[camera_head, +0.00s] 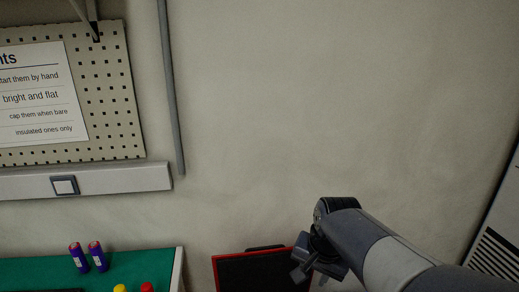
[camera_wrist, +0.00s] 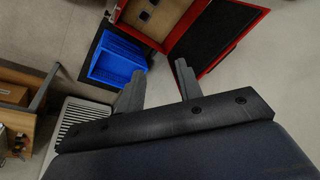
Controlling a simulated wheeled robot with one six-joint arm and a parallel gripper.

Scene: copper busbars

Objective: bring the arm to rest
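My gripper (camera_wrist: 159,67) shows in the wrist view with its two grey fingers spread apart and nothing between them. In the head view, my gripper (camera_head: 306,266) is at the lower right, at the end of my bent arm. There it is in front of a red-edged unit with a black top (camera_head: 250,272). The wrist view shows a red unit with a black top (camera_wrist: 222,35) beyond the fingers. I cannot tell how far the fingers are from it. No copper busbar can be made out in either view.
A green-topped bench (camera_head: 130,262) with purple cylinders (camera_head: 88,257) and red and yellow items is at the lower left. A pegboard (camera_head: 108,90) hangs above.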

